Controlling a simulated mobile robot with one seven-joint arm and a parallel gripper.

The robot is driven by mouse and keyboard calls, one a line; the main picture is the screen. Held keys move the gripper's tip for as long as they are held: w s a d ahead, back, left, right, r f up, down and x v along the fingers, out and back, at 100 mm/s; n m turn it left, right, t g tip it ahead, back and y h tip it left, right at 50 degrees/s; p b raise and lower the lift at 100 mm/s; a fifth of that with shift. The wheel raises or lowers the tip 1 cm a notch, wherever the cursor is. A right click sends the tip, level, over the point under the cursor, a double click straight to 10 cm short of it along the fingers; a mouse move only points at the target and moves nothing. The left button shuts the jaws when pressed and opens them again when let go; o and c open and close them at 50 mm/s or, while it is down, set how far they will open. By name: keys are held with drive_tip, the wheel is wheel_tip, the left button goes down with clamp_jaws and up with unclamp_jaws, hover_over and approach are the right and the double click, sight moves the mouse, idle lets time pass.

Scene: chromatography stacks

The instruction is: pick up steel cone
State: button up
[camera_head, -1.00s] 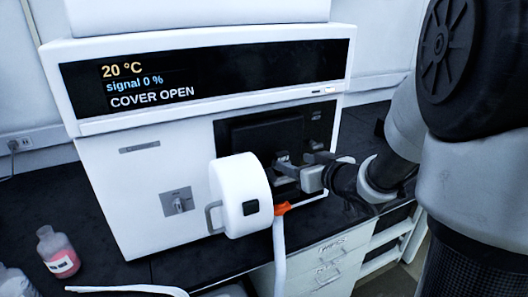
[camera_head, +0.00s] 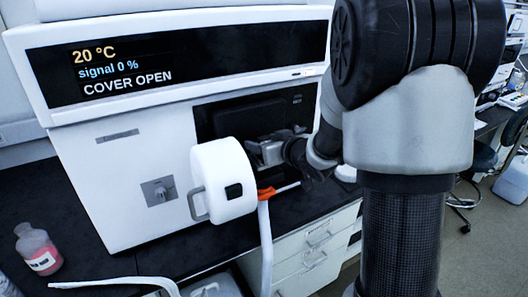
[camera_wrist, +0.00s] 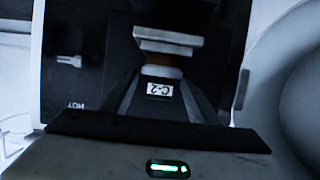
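I cannot make out the steel cone for certain in either view. My gripper (camera_head: 264,152) is at the dark recess (camera_head: 232,118) in the front of the white instrument, right of the swung-out white round cover (camera_head: 222,180). In the wrist view, two pale grey bars, one above the other, look like my gripper's fingers (camera_wrist: 166,55). A small brownish patch shows between them. Whether the fingers hold anything is unclear.
The white instrument (camera_head: 125,180) has a display (camera_head: 180,60) reading 20 °C, signal 0 %, COVER OPEN. A bottle with pink liquid (camera_head: 38,250) stands on the black bench at left. White drawers (camera_head: 318,240) are below.

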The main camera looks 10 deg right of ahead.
drive_tip(key=shift+s+f, duration=0.1)
drive_tip(key=c, duration=1.2)
